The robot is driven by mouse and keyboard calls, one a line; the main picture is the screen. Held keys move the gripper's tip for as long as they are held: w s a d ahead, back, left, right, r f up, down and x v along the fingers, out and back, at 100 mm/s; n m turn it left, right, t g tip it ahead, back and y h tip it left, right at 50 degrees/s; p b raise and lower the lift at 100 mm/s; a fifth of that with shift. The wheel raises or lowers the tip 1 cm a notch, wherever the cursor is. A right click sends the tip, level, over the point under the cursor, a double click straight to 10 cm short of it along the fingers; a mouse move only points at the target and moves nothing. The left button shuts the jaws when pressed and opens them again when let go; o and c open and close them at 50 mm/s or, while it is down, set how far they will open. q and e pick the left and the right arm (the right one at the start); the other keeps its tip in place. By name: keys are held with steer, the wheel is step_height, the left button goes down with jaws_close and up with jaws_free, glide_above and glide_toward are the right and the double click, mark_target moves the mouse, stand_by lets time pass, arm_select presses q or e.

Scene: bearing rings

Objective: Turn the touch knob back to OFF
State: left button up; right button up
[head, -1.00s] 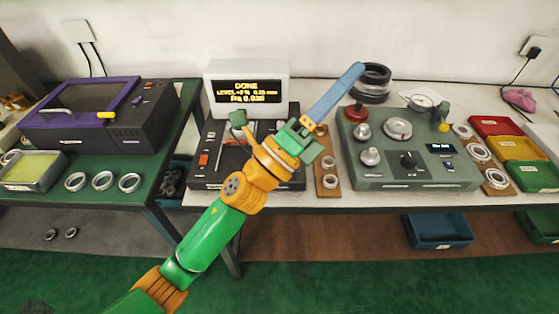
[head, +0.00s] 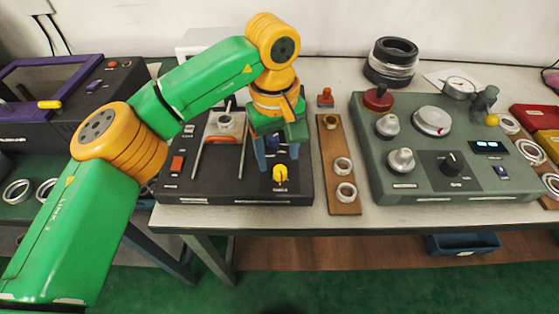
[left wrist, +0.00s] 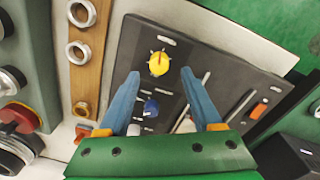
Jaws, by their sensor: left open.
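A dark tester box (head: 190,184) stands on the table under my left arm. It has a yellow knob (head: 280,173) with a pointer near its front right corner; the knob also shows in the left wrist view (left wrist: 158,63). A blue knob (left wrist: 151,108) sits behind it on the same panel. I cannot read which label says touch. My left gripper (head: 279,160) is open and points down over the panel, its blue fingers apart. In the left wrist view the yellow knob lies between and slightly beyond the fingertips, untouched as far as I can tell. My right gripper is out of view.
A wooden strip (head: 334,165) with rings lies right of the box. A green device (head: 400,125) with metal knobs and a black knob (head: 452,163) stands further right. A small orange stamp-like item (head: 325,97) is behind the strip. A purple-framed machine (head: 90,70) stands left.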

mark_target(280, 171)
arm_select(q)
step_height(280, 171, down, 4)
steer(key=shift+s+d+r, duration=0.15)
steer(key=shift+r, duration=0.05)
steer(key=shift+f, duration=0.2)
steer(key=shift+r, duration=0.1)
steer(key=c, duration=0.4)
jaws_close()
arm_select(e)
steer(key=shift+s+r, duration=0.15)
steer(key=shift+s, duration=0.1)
